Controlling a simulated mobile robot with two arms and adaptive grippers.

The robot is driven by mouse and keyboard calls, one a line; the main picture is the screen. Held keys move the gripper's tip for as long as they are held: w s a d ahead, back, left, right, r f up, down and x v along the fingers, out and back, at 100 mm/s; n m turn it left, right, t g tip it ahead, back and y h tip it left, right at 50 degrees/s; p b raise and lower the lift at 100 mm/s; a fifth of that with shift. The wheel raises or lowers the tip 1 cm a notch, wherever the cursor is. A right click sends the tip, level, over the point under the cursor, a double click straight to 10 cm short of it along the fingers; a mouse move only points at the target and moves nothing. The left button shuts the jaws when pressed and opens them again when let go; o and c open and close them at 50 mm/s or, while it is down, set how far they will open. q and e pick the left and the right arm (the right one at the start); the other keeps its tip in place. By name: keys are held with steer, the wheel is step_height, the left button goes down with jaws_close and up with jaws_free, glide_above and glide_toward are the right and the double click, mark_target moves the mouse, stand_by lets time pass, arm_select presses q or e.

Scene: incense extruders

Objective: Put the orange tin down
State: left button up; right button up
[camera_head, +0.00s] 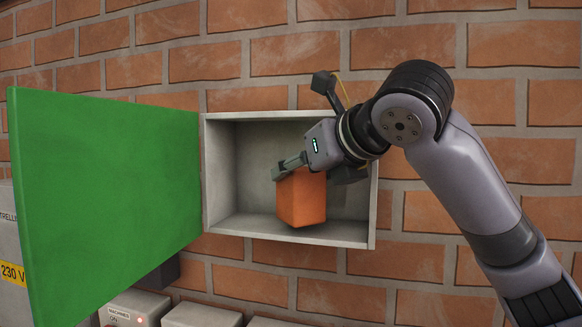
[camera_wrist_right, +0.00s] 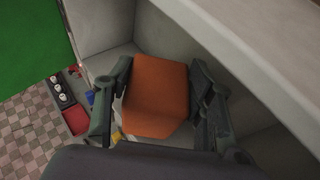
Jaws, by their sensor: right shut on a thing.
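The orange tin (camera_head: 302,199) is a box-shaped block in front of and partly within the opening of the wall cabinet (camera_head: 222,225). My right gripper (camera_head: 290,172) is shut on the tin from above. In the right wrist view the tin (camera_wrist_right: 156,97) sits between the two fingers of the right gripper (camera_wrist_right: 158,100). I cannot tell whether the tin's underside touches the cabinet floor. My left gripper is not in view.
The cabinet's green door (camera_head: 105,190) stands wide open to the left. The cabinet is otherwise empty where I can see. Grey machines (camera_head: 135,308) stand below it.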

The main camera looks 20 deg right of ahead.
steer(key=shift+w+a+r+p, duration=0.2)
steer(key=shift+w+p, duration=0.25)
steer(key=shift+w, duration=0.15)
steer(key=shift+w+a+r+p, duration=0.15)
steer(key=shift+w+p, duration=0.25)
steer(key=shift+w, duration=0.2)
steer(key=shift+w+a+f+p, duration=0.1)
steer(key=shift+w+f+p, duration=0.3)
steer(key=shift+f, duration=0.55)
steer(key=shift+w+f, duration=0.15)
steer(key=shift+s, duration=0.25)
steer(key=o, duration=1)
steer(key=shift+f, duration=0.15)
steer(key=shift+c, duration=0.2)
steer(key=o, duration=0.5)
steer(key=shift+w, duration=0.1)
